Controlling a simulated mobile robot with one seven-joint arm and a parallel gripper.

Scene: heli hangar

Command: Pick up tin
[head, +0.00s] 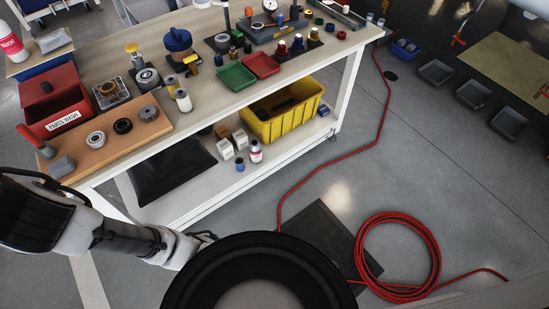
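Several small containers could be the tin, and I cannot tell which one is meant. A cream cylindrical can (183,101) stands upright on the workbench top, with a yellow-topped one (172,84) just behind it. A small blue can (240,164) stands on the lower shelf next to a white bottle with a red label (256,152). My arm comes in from the left, below and in front of the bench. Its far end passes behind a black round part of my body, so my gripper's fingers are hidden. Nothing on the bench is touched by my arm.
The workbench (225,105) is crowded with a red parts-wash box (50,100), green tray (236,77), red tray (262,65) and bearings on a wooden board (110,142). A yellow bin (283,108) fills the lower shelf's right. A red hose (398,258) coils on the floor.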

